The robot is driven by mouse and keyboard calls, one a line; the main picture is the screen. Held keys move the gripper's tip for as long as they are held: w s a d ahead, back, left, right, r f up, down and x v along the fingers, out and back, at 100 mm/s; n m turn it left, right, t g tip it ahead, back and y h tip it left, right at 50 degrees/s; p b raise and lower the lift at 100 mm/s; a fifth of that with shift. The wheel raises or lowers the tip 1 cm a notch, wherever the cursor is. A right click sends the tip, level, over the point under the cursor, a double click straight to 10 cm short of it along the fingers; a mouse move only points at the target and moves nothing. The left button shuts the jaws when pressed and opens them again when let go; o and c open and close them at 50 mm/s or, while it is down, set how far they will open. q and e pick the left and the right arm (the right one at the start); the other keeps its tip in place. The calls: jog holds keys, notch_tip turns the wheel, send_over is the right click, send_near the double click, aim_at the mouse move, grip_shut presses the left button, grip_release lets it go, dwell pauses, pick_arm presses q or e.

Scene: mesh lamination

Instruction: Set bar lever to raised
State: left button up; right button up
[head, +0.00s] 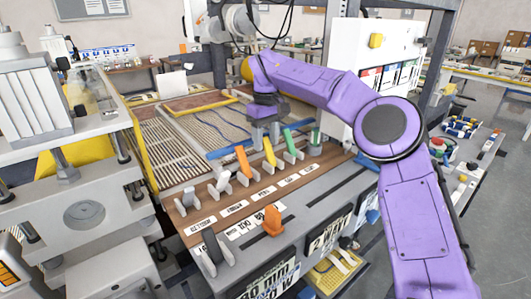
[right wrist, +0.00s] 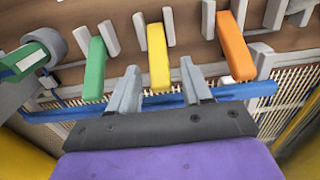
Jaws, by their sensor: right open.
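A row of levers stands on a brown wooden strip: a grey one (head: 221,183), an orange one (head: 243,161), a yellow one (head: 269,153) and a green one (head: 290,144). The labels in front are too small to tell which is the bar lever. My right gripper (head: 263,136) is open just behind the yellow and green levers. In the right wrist view its fingers (right wrist: 162,86) flank the tip of the yellow lever (right wrist: 158,58), with the green lever (right wrist: 95,68) left and the orange lever (right wrist: 235,46) right. Contact cannot be told. My left gripper is out of view.
A blue bar (right wrist: 70,109) runs behind the levers, beside the mesh bed (head: 165,150). A dark grey lever (head: 212,248) and an orange lever (head: 271,221) stand nearer the front. A white cabinet (head: 345,60) stands at the back right, and a large grey press (head: 50,185) at left.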

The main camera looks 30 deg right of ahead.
aim_at(266, 149)
notch_tip(266, 149, down, 4)
jog(key=shift+r, duration=0.2)
